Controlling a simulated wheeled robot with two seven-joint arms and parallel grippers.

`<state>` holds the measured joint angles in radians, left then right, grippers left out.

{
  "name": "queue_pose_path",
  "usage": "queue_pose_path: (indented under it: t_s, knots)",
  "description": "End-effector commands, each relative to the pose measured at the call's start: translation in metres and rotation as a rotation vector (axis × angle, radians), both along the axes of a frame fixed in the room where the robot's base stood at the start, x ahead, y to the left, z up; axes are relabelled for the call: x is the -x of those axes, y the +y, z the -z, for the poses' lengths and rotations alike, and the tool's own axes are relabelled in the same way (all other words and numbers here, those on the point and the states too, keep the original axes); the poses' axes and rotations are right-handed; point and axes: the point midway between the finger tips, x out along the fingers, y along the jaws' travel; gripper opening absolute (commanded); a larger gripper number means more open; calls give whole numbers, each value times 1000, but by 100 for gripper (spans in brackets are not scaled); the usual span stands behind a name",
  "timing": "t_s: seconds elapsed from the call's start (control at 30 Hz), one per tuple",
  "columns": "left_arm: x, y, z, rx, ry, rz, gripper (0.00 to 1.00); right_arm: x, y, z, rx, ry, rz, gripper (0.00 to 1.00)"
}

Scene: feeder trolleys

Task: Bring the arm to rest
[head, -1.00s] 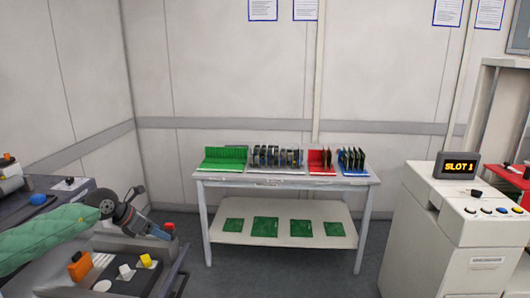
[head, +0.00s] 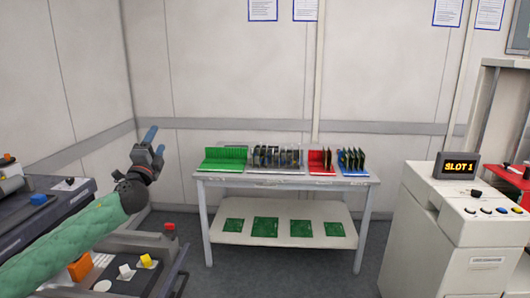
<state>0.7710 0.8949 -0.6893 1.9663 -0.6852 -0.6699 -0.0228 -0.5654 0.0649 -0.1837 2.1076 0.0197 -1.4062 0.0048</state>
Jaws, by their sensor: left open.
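My left arm, in a green quilted sleeve (head: 75,240), comes in from the lower left of the head view. My left gripper (head: 154,140) is raised in front of the pale wall, left of the table. Its two blue fingers are apart and nothing shows between them. It touches nothing that I can see. My right gripper is not in the head view.
A table (head: 212,210) in the middle holds green, red and blue racks; green boards lie on its lower shelf. A white cabinet (head: 420,230) with a "SLOT 1" display (head: 459,166) stands right. A grey machine (head: 165,245) with knobs is below my left arm.

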Motion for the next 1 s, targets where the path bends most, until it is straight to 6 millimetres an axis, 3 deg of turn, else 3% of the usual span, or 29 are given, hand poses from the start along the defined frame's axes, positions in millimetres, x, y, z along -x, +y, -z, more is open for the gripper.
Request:
queue_pose_path:
  t_s: [0.17,0.37,0.5,0.7,1.0]
  knots:
    - [2,8,81,362,214,-126,61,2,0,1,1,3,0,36]
    - [25,1,189,648,481,-244,61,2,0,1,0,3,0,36]
    - [52,-15,262,792,660,-303,61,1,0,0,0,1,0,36]
    - [100,-43,355,949,888,-355,61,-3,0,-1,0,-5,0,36]
    - [180,-86,467,1139,1138,-377,61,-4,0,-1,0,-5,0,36]
